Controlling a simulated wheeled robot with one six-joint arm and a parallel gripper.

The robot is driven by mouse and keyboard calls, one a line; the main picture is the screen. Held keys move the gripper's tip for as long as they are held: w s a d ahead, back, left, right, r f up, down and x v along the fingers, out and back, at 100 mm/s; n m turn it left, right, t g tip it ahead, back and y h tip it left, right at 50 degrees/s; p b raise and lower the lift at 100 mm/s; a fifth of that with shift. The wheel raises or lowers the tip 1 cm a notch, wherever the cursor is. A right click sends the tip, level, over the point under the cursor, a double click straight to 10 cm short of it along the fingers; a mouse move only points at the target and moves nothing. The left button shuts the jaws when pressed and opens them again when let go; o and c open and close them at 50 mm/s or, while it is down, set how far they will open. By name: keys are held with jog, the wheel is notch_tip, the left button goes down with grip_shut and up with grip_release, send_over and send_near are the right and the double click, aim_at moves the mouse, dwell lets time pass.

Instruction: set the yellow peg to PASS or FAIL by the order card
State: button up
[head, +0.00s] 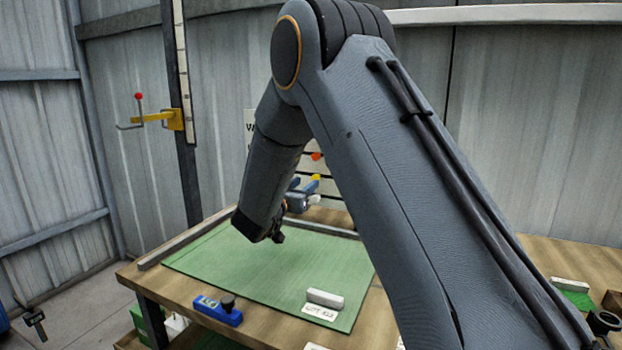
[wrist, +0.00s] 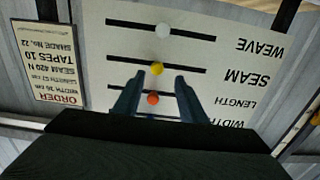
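The yellow peg (wrist: 157,68) sits near the middle of the SEAM slot on a white board (wrist: 225,55), which appears upside down in the wrist view. It also shows in the head view (head: 316,177). My gripper (wrist: 158,77) is open, its two blue fingertips on either side just short of the yellow peg in the picture; I cannot tell the depth gap. The order card (wrist: 55,65) hangs left of the board and reads SEAM 420 N, TAPES 10, SHADE No. 22. In the head view my gripper (head: 303,186) is at the board, partly behind my arm.
A white peg (wrist: 163,30) and an orange peg (wrist: 153,99) sit in neighbouring slots; a blue peg is mostly hidden. A green mat (head: 240,268) with a white block (head: 325,298) and a lot label (head: 320,312) covers the bench. A blue device (head: 218,311) lies at the front.

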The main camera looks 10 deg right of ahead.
aim_at(314, 178)
jog(key=x, duration=0.5)
jog(key=shift+w+d+p, duration=0.1)
jog(key=shift+d+p, duration=0.25)
jog(key=shift+d, duration=0.1)
grip_shut()
